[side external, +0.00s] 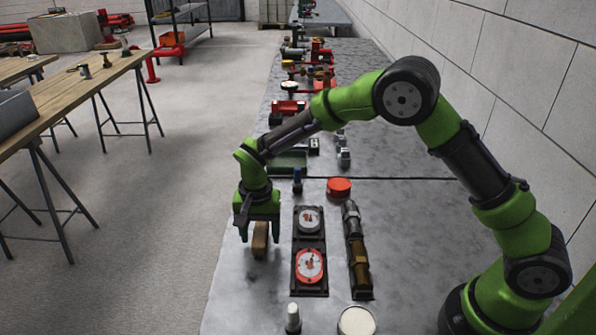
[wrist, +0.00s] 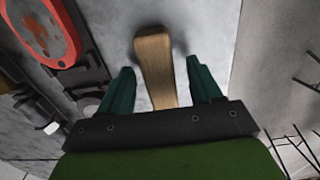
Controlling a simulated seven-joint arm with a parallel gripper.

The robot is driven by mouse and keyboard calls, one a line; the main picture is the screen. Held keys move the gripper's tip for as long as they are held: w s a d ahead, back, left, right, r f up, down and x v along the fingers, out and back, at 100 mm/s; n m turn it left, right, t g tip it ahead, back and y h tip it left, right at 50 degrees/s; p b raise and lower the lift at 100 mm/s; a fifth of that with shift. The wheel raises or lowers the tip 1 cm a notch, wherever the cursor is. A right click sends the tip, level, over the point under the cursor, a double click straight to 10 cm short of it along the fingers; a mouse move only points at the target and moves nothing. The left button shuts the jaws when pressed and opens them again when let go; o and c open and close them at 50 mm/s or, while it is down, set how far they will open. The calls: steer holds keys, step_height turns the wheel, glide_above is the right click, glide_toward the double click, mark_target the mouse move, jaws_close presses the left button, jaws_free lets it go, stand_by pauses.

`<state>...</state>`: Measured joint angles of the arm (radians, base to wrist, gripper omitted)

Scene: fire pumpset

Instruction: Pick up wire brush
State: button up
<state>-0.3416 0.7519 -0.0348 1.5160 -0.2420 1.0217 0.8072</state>
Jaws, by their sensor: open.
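The wire brush shows as a brown wooden piece (side external: 260,240) near the left edge of the metal table, directly under my gripper. In the wrist view its wooden handle (wrist: 155,62) lies between the two fingers, with space on both sides. My gripper (side external: 258,226) points down over it and is open. In the wrist view the two green fingers (wrist: 160,85) stand apart, one on each side of the wood. The brush's bristles are not visible.
Two round gauges, a grey one (side external: 309,219) and a red-rimmed one (side external: 310,265), sit in a dark tray right of the brush. A metal and brass fitting (side external: 357,250) lies farther right. A white round lid (side external: 356,321) is near the front. The table's left edge is close.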

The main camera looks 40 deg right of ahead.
mark_target(263, 233)
steer(key=shift+f, duration=0.3)
steer(key=c, duration=1.1)
steer(key=shift+r, duration=0.45)
steer(key=r, duration=0.3)
steer(key=shift+s+d, duration=0.1)
steer(key=shift+s, duration=0.2)
steer(key=s+d, duration=0.1)
steer(key=s, duration=0.4)
steer(key=s+d, duration=0.2)
steer(key=s, duration=0.2)
steer(key=s+d+r, duration=0.1)
steer(key=s, duration=0.4)
steer(key=shift+s+d+r, duration=0.1)
steer(key=shift+s+d, duration=0.2)
steer(key=shift+d, duration=0.1)
